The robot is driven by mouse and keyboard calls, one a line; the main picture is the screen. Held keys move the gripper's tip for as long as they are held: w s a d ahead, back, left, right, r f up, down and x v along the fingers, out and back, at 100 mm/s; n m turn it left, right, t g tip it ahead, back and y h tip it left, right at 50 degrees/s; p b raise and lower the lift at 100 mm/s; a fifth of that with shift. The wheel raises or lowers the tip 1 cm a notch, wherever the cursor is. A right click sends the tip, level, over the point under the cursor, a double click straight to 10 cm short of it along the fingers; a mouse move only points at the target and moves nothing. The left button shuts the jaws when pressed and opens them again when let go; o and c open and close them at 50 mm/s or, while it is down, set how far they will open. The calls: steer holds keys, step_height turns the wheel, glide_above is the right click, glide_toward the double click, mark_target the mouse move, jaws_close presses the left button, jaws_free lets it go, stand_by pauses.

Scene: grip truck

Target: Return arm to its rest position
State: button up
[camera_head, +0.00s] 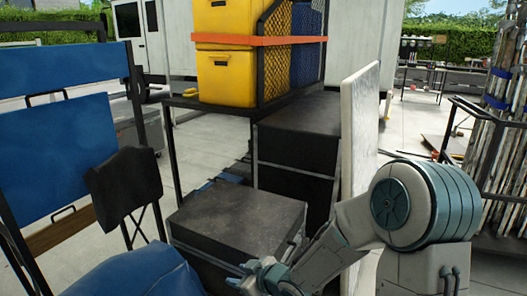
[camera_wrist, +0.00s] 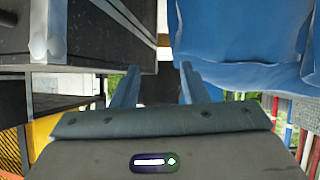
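My arm (camera_head: 345,235) reaches from the right of the head view down toward the lower middle, bent at a large grey and teal joint. My gripper (camera_head: 242,280) is at the bottom of the head view, low in front of a black case. In the wrist view my gripper (camera_wrist: 158,68) has its two blue-grey fingers spread apart with nothing between them. A dark case surface lies to the left of the fingers and blue folded fabric to the right. No held object shows.
The black case (camera_head: 240,220) stands close behind my gripper. Blue fabric (camera_head: 140,272) lies at left, near a folding chair. A white upright panel (camera_head: 358,140) stands just behind my arm. Yellow crates (camera_head: 225,75) sit on a rack. Open pavement lies beyond at right.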

steer(key=s+d+r+m+h+p, duration=0.2)
steer(key=d+r+m+h+p, duration=0.15)
steer(key=d+r, duration=0.35)
steer(key=s+d+r+m+h+p, duration=0.2)
steer(key=d+r+h, duration=0.3)
steer(key=d, duration=0.4)
steer(key=s+d+r+m+g+p, duration=0.2)
steer(key=s+r, duration=0.3)
steer(key=s, duration=0.3)
steer(key=s+d+r+m+g+p, duration=0.2)
steer(key=s+d+r+m, duration=0.1)
steer(key=s, duration=0.6)
step_height(320, 180, up, 2)
steer(key=shift+s+r+m+g+p, duration=0.2)
steer(key=shift+r+m+g+p, duration=0.15)
steer(key=shift+m, duration=0.2)
